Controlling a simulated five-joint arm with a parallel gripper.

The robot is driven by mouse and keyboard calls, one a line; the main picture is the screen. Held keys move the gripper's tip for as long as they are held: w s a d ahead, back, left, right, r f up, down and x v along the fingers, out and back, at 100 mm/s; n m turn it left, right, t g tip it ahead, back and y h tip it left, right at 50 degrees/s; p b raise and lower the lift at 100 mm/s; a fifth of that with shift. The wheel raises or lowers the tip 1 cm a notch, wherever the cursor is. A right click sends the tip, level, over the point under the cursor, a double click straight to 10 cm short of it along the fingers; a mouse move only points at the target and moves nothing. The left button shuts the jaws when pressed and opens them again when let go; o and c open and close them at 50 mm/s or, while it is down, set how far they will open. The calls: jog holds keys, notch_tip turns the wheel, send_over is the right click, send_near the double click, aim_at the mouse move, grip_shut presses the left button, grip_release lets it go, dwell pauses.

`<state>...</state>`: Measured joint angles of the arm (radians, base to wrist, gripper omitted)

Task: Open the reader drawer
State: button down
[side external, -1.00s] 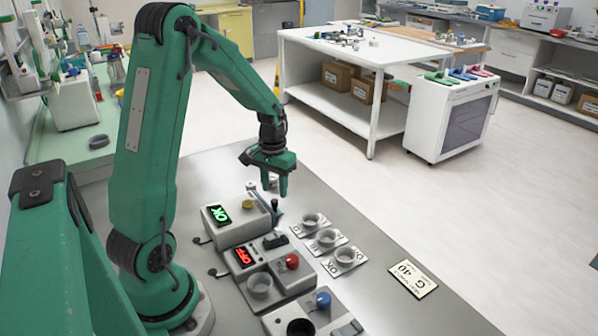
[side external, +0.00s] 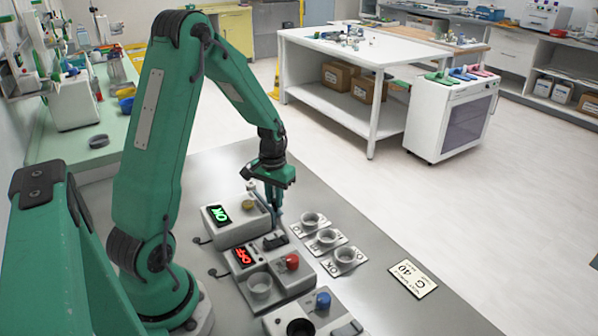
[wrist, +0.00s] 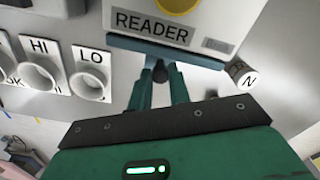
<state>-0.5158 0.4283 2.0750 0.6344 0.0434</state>
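The reader (side external: 230,222) is a light grey box with a lit green display in the side view. Its READER label (wrist: 152,27) shows in the wrist view. Under the label runs a blue-grey drawer front (wrist: 195,57), which looks closed against the box. A small dark knob (wrist: 160,73) sticks out from its middle. My gripper (side external: 274,206) points down at the reader's front. In the wrist view its two fingers (wrist: 160,84) stand one on each side of the knob. I cannot tell whether they press on it.
A second grey box (side external: 263,254) with a red display and red button stands beside the reader. Labelled cards (side external: 299,236) with round cups lie in front of the boxes. In the wrist view a round piece marked N (wrist: 243,76) is close right of the drawer.

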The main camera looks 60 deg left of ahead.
jog(key=shift+w+d, duration=0.2)
jog(key=shift+w, duration=3.4)
jog(key=c, duration=1.3)
grip_release()
jog(key=shift+a, duration=0.1)
jog(key=shift+r, duration=0.15)
notch_tip(320, 180, up, 8)
jog(key=shift+f, duration=0.2)
